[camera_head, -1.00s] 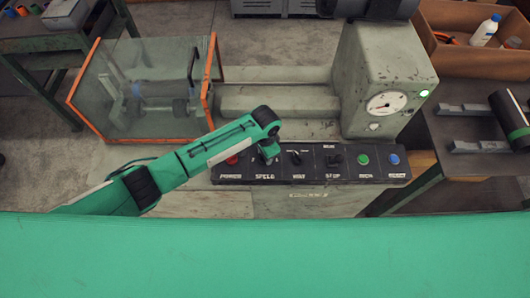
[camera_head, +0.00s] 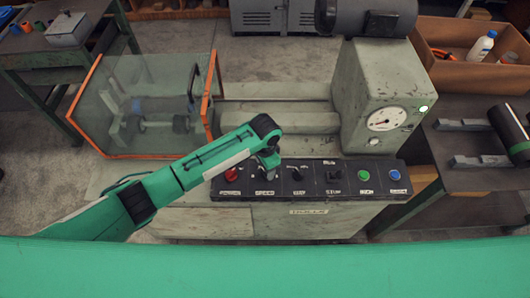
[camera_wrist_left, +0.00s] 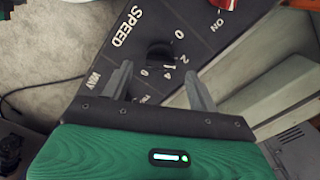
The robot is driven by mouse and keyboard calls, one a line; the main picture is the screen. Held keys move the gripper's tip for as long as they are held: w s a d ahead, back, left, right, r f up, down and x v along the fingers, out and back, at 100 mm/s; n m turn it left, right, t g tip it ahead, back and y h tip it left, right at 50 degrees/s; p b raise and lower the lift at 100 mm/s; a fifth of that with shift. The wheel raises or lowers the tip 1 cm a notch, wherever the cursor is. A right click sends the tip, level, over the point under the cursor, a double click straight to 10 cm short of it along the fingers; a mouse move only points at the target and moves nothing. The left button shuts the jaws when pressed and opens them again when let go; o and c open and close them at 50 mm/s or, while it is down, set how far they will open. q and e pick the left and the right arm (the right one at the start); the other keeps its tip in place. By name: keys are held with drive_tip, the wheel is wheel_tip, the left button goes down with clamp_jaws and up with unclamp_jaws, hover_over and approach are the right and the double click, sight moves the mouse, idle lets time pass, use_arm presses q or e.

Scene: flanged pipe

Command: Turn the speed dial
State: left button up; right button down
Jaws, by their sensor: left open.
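The speed dial (camera_wrist_left: 160,52) is a black round knob on the dark control panel (camera_wrist_left: 140,75), beside the white SPEED lettering and a number scale. My left gripper (camera_wrist_left: 158,72) is open, with one finger on each side of the dial in the picture. No contact shows, and I cannot tell how far above the panel the fingertips are. In the head view my left gripper (camera_head: 268,163) points down over the SPEED section of the panel (camera_head: 310,195) and largely hides the dial. My right gripper is not in view.
A red button (camera_head: 232,175) sits left of the gripper. A small knob (camera_head: 296,173), a black switch (camera_head: 335,175), a green button (camera_head: 364,175) and a blue button (camera_head: 394,175) lie to the right. A gauge housing (camera_head: 385,90) and an orange-framed clear guard (camera_head: 145,110) rise behind.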

use_arm(q)
wheel_tip(320, 180, up, 11)
drive_tip(key=b, duration=0.2)
drive_tip(key=shift+f, duration=0.15)
idle(0.3)
